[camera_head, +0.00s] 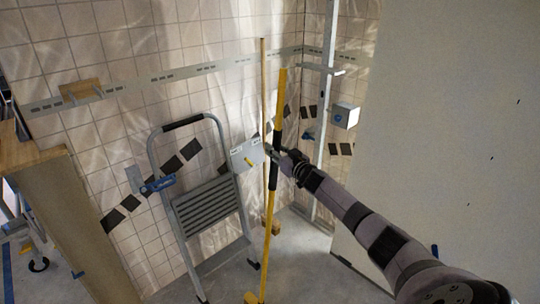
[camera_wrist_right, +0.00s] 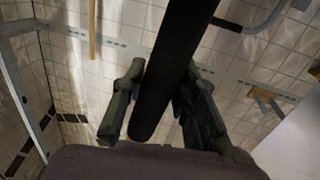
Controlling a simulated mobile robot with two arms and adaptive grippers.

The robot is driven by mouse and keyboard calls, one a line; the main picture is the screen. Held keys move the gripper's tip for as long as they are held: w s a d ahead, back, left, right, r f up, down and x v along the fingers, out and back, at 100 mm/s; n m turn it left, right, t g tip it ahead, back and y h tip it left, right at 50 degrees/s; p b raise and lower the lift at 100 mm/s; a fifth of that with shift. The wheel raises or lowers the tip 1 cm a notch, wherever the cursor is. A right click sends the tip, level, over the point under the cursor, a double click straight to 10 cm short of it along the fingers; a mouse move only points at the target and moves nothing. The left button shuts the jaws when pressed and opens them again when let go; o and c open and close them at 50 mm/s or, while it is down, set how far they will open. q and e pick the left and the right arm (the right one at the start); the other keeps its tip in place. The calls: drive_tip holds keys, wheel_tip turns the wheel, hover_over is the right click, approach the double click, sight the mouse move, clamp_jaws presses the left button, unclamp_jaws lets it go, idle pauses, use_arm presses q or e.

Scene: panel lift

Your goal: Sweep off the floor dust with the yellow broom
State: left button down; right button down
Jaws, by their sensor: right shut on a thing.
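The yellow broom (camera_head: 268,235) stands nearly upright, a little tilted, in the middle of the head view. Its pole has a black grip section, and its lower end meets a yellow part at the bottom edge of the picture. My right gripper (camera_head: 277,156) is shut around the black section. In the right wrist view the dark handle (camera_wrist_right: 165,65) runs between the two fingers of my right gripper (camera_wrist_right: 160,112). The grey floor (camera_head: 315,268) shows at the bottom; I cannot make out dust on it. My left gripper is not in view.
A grey stepladder (camera_head: 204,203) stands left of the broom. A second, wooden-handled broom (camera_head: 263,70) leans at the tiled wall behind. A pale panel (camera_head: 450,110) fills the right side, and a wooden cabinet (camera_head: 75,225) stands at left.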

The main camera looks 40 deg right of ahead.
drive_tip(key=shift+d+b, duration=1.8)
drive_tip(key=shift+d, duration=1.4)
wheel_tip(320, 180, up, 7)
drive_tip(key=p, duration=0.7)
drive_tip(key=shift+w+r, duration=0.2)
drive_tip(key=shift+w, duration=0.05)
